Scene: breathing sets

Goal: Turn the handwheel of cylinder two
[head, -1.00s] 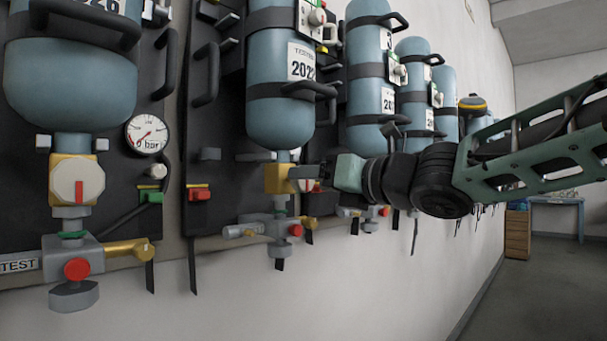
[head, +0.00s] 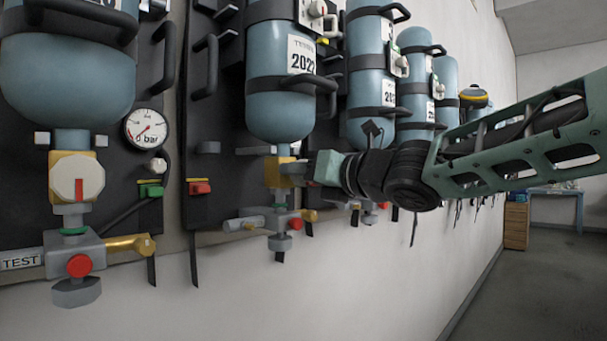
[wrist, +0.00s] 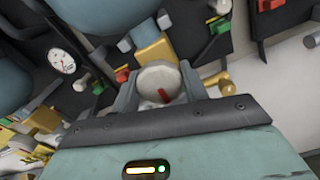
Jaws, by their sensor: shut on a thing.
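Cylinder two (head: 280,105), a blue tank labelled 2022, hangs on a black backplate left of my arm. Its yellow valve block (head: 272,172) is below it. My gripper (head: 294,170) reaches this valve from the right and covers its handwheel in the head view. In the wrist view the round, pale handwheel (wrist: 156,76) with a red mark sits between the two grey fingers of my gripper (wrist: 160,84). The fingers are shut on its sides. The red mark points down and slightly right in that view.
Cylinder one (head: 70,85) is at the left, with a pressure gauge (head: 145,129) and its own handwheel (head: 75,178). More blue cylinders (head: 371,85) stand along the wall behind my arm. Open floor (head: 540,280) lies at the right.

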